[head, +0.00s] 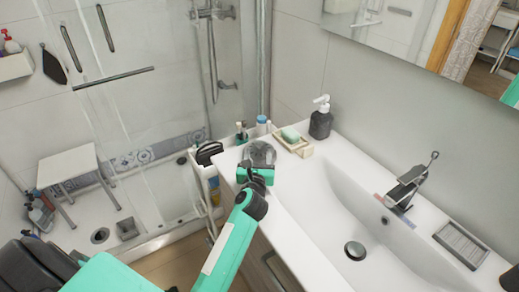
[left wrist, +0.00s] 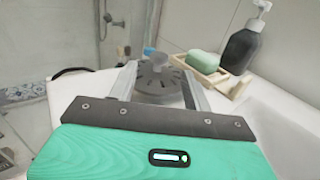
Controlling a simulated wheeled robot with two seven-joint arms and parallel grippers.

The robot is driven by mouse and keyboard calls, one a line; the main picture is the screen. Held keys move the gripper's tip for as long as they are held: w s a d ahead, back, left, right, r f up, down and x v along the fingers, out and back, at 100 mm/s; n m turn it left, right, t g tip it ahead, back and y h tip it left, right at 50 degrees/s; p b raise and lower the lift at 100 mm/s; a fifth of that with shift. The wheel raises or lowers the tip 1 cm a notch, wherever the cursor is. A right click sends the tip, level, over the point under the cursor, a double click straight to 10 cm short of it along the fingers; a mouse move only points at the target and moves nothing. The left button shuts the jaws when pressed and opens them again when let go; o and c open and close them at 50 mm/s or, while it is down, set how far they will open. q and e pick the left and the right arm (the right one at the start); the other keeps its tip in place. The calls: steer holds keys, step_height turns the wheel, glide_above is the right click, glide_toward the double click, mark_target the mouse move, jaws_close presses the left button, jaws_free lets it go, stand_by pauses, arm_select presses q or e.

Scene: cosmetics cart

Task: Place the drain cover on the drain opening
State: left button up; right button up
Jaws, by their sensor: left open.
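The drain cover (head: 259,153), a grey round slotted disc, is at the far left corner of the white sink counter. In the left wrist view the cover (left wrist: 153,84) shows between the two fingers of my left gripper (left wrist: 160,85). My left gripper (head: 257,166) is open around it; finger contact is unclear. A round drain (head: 355,250) with a metal ring is in the sink basin. A dark round drain (head: 100,235) is in the shower floor. My right gripper is not in view.
A soap dish (head: 293,146) with green soap and a dark pump bottle (head: 321,122) stand just beyond the cover. The faucet (head: 408,187) rises behind the basin, with a ribbed tray (head: 461,244) at right. The basin is empty. A narrow cart (head: 205,178) stands left of the counter.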

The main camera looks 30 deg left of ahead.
mark_target(259, 146)
arm_select(q)
steer(key=shift+w+a+r, duration=0.1)
steer(key=shift+w+a, duration=0.1)
steer(key=shift+w, duration=0.3)
steer(key=p+x, duration=0.1)
steer(key=x, duration=0.3)
steer(key=shift+w+a, duration=0.2)
steer(key=shift+w, duration=0.15)
jaws_close()
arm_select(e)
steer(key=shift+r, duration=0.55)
arm_select(q)
steer(key=shift+r, duration=0.1)
